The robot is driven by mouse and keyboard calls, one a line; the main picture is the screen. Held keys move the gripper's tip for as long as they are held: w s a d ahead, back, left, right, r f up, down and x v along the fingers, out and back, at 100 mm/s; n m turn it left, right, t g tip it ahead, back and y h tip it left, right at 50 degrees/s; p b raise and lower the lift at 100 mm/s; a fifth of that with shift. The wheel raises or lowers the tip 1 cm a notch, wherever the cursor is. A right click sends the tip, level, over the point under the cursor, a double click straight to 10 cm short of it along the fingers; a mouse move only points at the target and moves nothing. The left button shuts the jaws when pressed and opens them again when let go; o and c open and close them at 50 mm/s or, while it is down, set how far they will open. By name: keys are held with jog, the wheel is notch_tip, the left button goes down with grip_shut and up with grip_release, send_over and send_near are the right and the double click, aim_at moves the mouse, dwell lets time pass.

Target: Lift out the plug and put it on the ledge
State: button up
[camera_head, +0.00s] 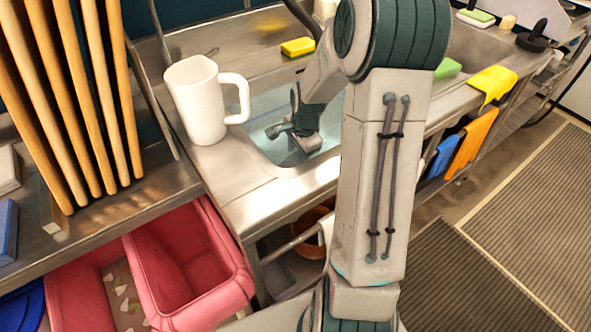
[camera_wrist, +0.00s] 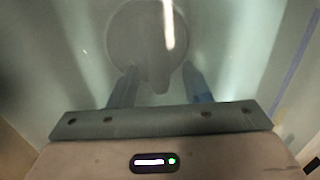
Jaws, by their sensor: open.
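The plug (camera_wrist: 147,40) shows in the wrist view as a round grey disc with an upright tab, seen through pale, cloudy water at the sink bottom. My gripper (camera_wrist: 160,84) is open, with one finger on each side of the tab. I cannot tell whether the fingers touch it. In the head view my gripper (camera_head: 292,133) reaches down into the water-filled sink basin (camera_head: 262,158), and the plug cannot be made out there. The steel counter (camera_head: 240,185) runs along the basin's near side.
A large white pitcher (camera_head: 200,105) stands left of the basin. A yellow sponge (camera_head: 298,47) lies behind it. A yellow cloth (camera_head: 493,83) hangs over the front edge at right, near a black round object (camera_head: 537,38). Pink bins (camera_head: 190,262) stand below at left.

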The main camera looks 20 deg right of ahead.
jog(key=shift+w+f, duration=0.2)
jog(key=shift+f, duration=0.8)
grip_shut()
jog(key=shift+r, duration=0.1)
